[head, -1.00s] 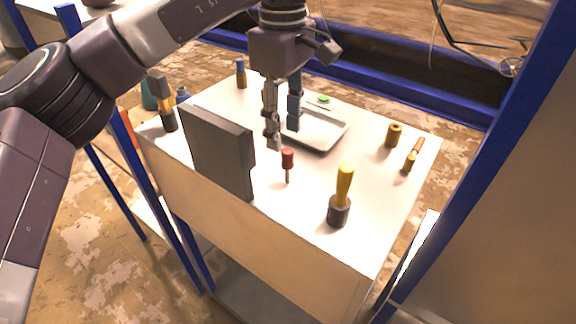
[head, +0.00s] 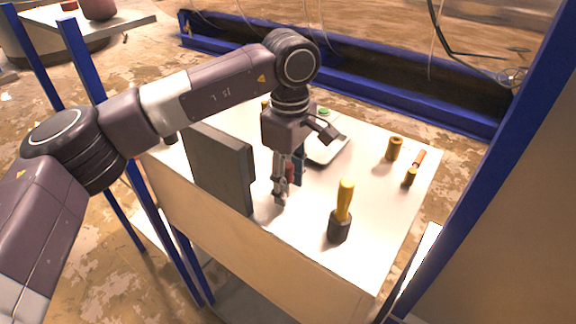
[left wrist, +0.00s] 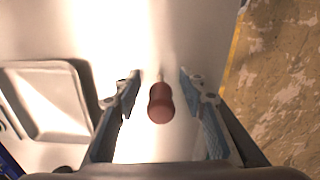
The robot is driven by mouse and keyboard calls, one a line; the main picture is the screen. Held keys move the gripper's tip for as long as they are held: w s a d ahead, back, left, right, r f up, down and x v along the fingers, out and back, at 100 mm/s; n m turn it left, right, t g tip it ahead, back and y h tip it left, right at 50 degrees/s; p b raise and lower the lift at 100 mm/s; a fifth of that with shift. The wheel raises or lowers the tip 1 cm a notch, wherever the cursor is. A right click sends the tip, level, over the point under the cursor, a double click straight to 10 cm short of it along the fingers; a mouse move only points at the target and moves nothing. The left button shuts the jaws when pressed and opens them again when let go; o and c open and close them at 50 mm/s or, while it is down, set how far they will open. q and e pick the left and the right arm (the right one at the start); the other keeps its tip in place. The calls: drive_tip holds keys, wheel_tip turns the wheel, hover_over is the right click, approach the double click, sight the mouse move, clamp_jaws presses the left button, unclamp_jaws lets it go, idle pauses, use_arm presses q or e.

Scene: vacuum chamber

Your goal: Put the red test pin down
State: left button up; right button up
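The red test pin (left wrist: 160,103) stands on the white tabletop, its red handle up. In the left wrist view it lies between the two spread fingers of my left gripper (left wrist: 161,75), with a gap on each side. In the head view my left gripper (head: 286,185) points down at the table and partly hides the pin (head: 290,172). The gripper is open, and the fingers do not touch the pin. My right gripper is in neither view.
A dark upright panel (head: 222,168) stands close left of the gripper. A yellow-handled tool (head: 341,212) stands to the right, nearer the front. A metal tray (head: 328,150) lies behind. A brass cylinder (head: 394,148) and an orange-handled tool (head: 413,168) are farther right.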

use_arm(q)
drive_tip(key=shift+f, duration=0.3)
clamp_jaws()
drive_tip(key=shift+r, duration=0.1)
idle(0.4)
